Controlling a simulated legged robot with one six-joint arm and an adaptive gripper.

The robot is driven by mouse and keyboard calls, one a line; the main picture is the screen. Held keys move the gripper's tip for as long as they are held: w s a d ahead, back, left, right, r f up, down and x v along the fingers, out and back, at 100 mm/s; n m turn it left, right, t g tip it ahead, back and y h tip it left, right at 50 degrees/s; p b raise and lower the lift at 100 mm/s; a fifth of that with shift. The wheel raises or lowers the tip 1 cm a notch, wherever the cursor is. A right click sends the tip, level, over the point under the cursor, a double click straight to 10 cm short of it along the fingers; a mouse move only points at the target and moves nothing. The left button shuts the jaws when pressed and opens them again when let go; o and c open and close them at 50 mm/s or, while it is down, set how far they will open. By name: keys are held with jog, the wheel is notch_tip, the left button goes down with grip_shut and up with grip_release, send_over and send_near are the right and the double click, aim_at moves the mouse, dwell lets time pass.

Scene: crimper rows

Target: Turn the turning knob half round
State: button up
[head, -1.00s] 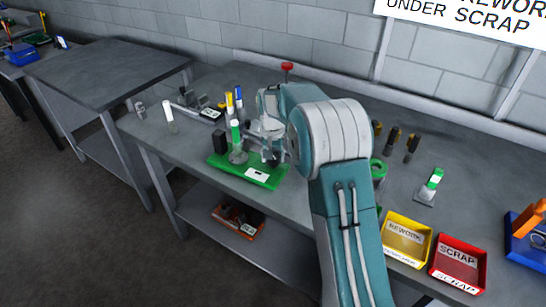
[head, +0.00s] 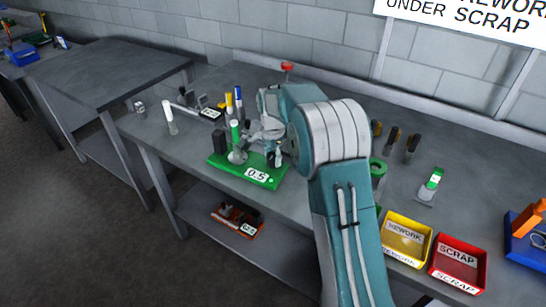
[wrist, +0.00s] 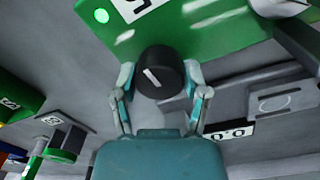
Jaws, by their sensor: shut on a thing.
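The turning knob (wrist: 160,74) is black and round with a white mark line, and stands at the edge of a green base plate (wrist: 215,35) in the wrist view. My gripper (wrist: 158,80) is shut on the knob, one finger on each side. In the head view the green plate (head: 230,170) lies on the workbench and bears a white label reading 0.5 (head: 257,175). A green light (wrist: 101,15) is lit on the plate in the wrist view.
A green-topped post (head: 235,135) and a black block (head: 220,142) stand at the plate. Yellow REWORK (head: 405,256) and red SCRAP (head: 456,282) trays lie to the right. Several dark-and-yellow tools (head: 393,138) stand behind my arm.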

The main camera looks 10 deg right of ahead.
aim_at(271, 155)
jog(key=shift+s+a+f+m, duration=0.1)
jog(key=shift+a+f+m, duration=0.05)
jog(key=shift+m, duration=0.55)
jog(key=o, duration=1.1)
jog(key=shift+o, duration=0.2)
jog(key=shift+r, duration=0.2)
notch_tip(271, 155, up, 12)
jog(key=shift+w+a+f, duration=0.15)
jog(key=shift+w, duration=0.15)
